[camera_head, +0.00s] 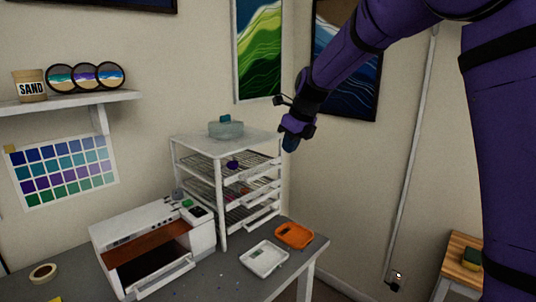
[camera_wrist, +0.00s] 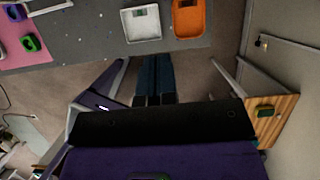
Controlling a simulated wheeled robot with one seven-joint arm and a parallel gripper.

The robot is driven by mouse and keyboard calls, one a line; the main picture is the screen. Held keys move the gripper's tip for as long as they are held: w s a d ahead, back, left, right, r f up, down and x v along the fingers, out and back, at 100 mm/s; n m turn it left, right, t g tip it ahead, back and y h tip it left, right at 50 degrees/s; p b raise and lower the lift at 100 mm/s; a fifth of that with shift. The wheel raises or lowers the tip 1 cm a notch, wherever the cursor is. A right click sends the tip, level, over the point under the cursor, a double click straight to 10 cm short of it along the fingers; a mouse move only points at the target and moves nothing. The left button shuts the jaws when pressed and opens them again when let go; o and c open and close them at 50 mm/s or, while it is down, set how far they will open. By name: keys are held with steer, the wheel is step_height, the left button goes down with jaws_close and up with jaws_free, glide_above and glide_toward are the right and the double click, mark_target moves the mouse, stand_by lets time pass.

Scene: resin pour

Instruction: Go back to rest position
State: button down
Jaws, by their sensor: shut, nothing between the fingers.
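My gripper (camera_head: 290,141) hangs from my purple arm in the head view, to the right of the white drawer rack (camera_head: 222,170) and above the grey table (camera_head: 232,285). Its fingers are shut and hold nothing. In the wrist view my gripper (camera_wrist: 154,60) shows its dark fingers side by side, pointing toward the table edge. The fingertips appear apart from the trays and the rack. No object is in contact with the gripper.
A white tray (camera_head: 263,258) and an orange tray (camera_head: 294,235) lie on the table beside a white machine with an open front (camera_head: 150,245). A round translucent container (camera_head: 226,130) sits on the rack. A wooden stand (camera_head: 458,268) is at the right.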

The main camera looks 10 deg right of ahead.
steer(key=s+d+r+n, duration=0.2)
steer(key=s+r+n, duration=0.1)
steer(key=s+n, duration=0.3)
steer(key=s+d+r+n, duration=0.2)
steer(key=s+d+n, duration=0.15)
steer(key=s, duration=0.45)
steer(key=s+d+r+n, duration=0.2)
steer(key=s+r+n, duration=0.1)
steer(key=s+n, duration=0.3)
steer(key=s+d+f+n+h, duration=0.1)
steer(key=s+f+n, duration=0.1)
steer(key=s+n, duration=0.4)
steer(key=s+d+f+n+t+h, duration=0.1)
steer(key=s+f+n, duration=0.1)
steer(key=s+n, duration=0.5)
steer(key=shift+s+d+f+t+h, duration=0.15)
steer(key=shift+s+d+t+h, duration=0.2)
steer(key=shift+s, duration=2.7)
